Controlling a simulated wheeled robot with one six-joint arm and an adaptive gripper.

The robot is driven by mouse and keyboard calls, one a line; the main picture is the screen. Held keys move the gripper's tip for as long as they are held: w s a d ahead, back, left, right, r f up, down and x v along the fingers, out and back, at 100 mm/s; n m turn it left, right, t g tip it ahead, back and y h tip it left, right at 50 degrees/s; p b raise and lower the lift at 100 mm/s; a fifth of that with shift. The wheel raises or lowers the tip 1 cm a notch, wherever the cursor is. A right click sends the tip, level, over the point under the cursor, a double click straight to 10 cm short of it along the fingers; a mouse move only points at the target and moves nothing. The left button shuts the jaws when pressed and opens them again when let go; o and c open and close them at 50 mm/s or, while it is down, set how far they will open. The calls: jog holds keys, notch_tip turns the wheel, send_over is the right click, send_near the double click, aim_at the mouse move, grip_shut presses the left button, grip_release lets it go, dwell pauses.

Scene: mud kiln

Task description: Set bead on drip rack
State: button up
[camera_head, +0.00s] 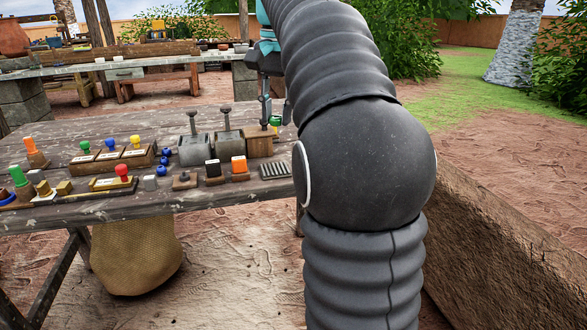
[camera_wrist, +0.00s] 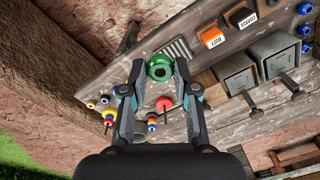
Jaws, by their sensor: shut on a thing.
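The bead (camera_wrist: 160,68) is a round green piece with a hole in its middle. My gripper (camera_wrist: 158,72) is shut on it, one fingertip on each side, in the wrist view. In the head view the green bead (camera_head: 276,120) shows small at my gripper, above the wooden block at the table's right end. A grey ribbed plate, which looks like the drip rack (camera_head: 275,170), lies at the table's front right corner; nothing shows on it.
Orange (camera_head: 239,167) and black-topped blocks stand left of the rack. Two grey bins with upright handles (camera_head: 228,146) stand behind them. Small red, yellow and blue pieces (camera_wrist: 165,103) show below the gripper in the wrist view. A mud wall (camera_head: 500,245) runs at right.

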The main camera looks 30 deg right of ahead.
jog(key=s+d+f+m+b, duration=0.1)
jog(key=s+d+f+m, duration=0.15)
jog(key=d, duration=0.55)
send_over(275, 168)
notch_tip(275, 168, down, 8)
jog(key=shift+d+r, duration=0.1)
jog(key=shift+r, duration=0.1)
jog(key=shift+f+b, duration=0.75)
jog(key=shift+f, duration=1.3)
jog(key=shift+f, duration=0.1)
jog(key=o, duration=0.9)
